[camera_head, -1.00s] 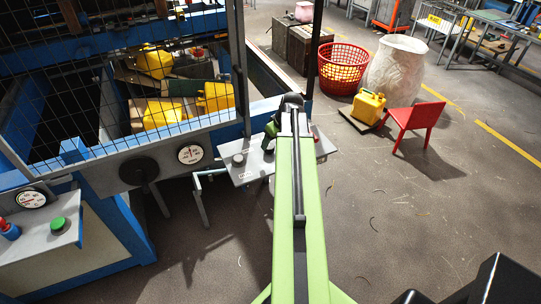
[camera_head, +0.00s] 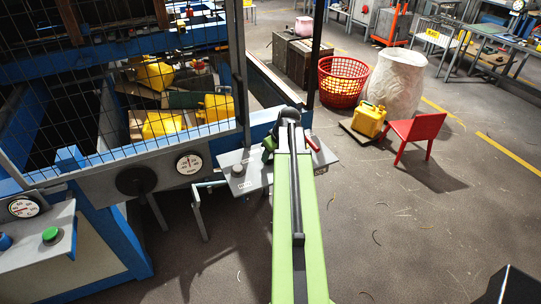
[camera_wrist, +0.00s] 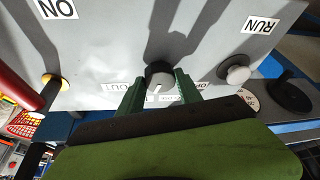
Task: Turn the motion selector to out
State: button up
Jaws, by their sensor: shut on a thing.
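In the wrist view my gripper (camera_wrist: 160,88) has its two green fingers on either side of the motion selector (camera_wrist: 159,74), a dark round knob with a pale face and a light pointer line. The fingers are shut on it. A label reading OUT (camera_wrist: 117,87) lies left of the knob, and another label (camera_wrist: 198,85) is partly hidden behind the right finger. In the head view my gripper (camera_head: 270,146) is at the small grey control panel (camera_head: 250,182), and the arm hides the knob.
A red-handled lever (camera_wrist: 22,78) by the ON label stands left in the wrist view. A pale button (camera_wrist: 235,72) near the RUN label is at right. A caged blue machine (camera_head: 150,160) stands left in the head view. Open floor (camera_head: 410,240) lies right.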

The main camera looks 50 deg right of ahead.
jog(key=shift+a, duration=0.15)
jog(key=m+h, duration=0.1)
jog(key=m, duration=0.2)
jog(key=shift+a+m, duration=0.15)
jog(key=shift+m, duration=0.25)
jog(key=m+g+h, duration=0.1)
jog(key=m, duration=0.3)
jog(key=shift+w+h, duration=0.1)
jog(key=shift+h, duration=0.3)
jog(key=o, duration=1.4)
jog(key=shift+c, duration=0.2)
